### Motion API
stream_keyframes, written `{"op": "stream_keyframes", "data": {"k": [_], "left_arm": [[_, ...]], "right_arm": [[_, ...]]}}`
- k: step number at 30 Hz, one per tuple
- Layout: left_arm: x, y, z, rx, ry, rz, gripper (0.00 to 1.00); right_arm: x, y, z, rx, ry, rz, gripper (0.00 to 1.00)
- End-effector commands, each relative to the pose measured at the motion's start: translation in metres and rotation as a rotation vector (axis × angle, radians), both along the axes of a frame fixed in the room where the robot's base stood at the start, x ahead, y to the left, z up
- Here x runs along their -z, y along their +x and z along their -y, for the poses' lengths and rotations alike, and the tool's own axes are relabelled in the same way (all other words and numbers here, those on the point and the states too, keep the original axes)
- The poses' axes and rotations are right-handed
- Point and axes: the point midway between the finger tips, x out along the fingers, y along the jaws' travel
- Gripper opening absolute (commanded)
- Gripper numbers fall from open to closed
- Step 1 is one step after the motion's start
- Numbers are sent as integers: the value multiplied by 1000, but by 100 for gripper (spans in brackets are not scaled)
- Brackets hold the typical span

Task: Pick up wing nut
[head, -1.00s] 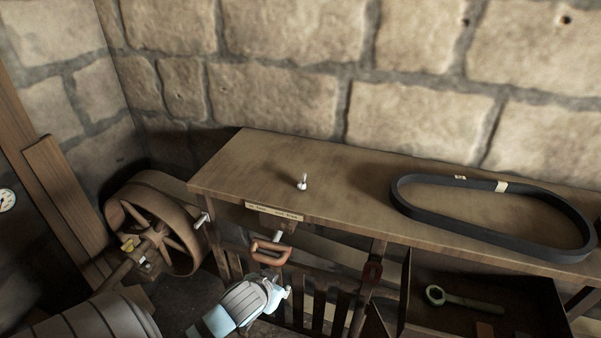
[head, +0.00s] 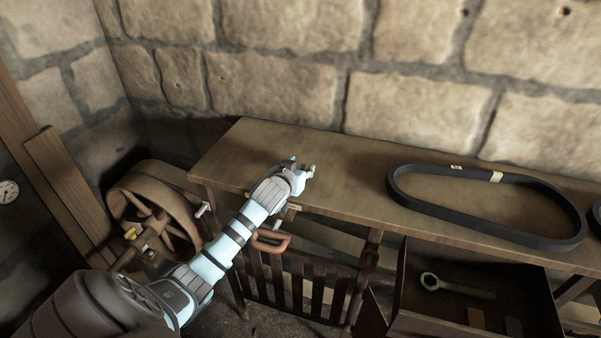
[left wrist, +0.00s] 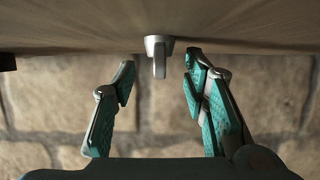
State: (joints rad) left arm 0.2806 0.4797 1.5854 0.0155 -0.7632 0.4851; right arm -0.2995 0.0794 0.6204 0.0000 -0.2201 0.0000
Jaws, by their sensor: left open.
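The wing nut (left wrist: 158,52) is a small silver-grey piece with a narrow wing, standing on the wooden bench top (head: 345,180). In the left wrist view it sits between and slightly beyond the two teal fingertips, with a gap on each side. My left gripper (head: 303,167) is open and empty, reaching over the front edge of the bench. In the head view it hides the wing nut. My right gripper is not in view.
A black belt (head: 408,203) lies on the bench to the right. Below it, an open drawer (head: 420,320) holds a green wrench (head: 455,287). A spoked wheel (head: 125,193) stands left of the bench. A slatted gate with a red-brown handle (head: 270,243) is under the bench front.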

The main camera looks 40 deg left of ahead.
Motion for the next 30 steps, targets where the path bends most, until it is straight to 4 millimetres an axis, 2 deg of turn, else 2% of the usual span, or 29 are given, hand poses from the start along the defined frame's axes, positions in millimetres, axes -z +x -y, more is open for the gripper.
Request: {"op": "stream_keyframes", "data": {"k": [3, 8, 11, 16, 26, 30], "left_arm": [[4, 9, -3, 0, 0, -1, 40], [4, 9, -3, 0, 1, -1, 40], [4, 9, -3, 0, 1, -1, 28], [4, 9, -3, 0, 1, -1, 0], [4, 9, -3, 0, 1, -1, 0], [-4, 9, -3, 0, 2, 3, 0]], "right_arm": [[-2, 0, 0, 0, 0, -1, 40], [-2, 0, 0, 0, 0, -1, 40], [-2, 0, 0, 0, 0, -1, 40], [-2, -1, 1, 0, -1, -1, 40], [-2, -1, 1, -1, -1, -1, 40], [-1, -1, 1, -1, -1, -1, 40]]}}
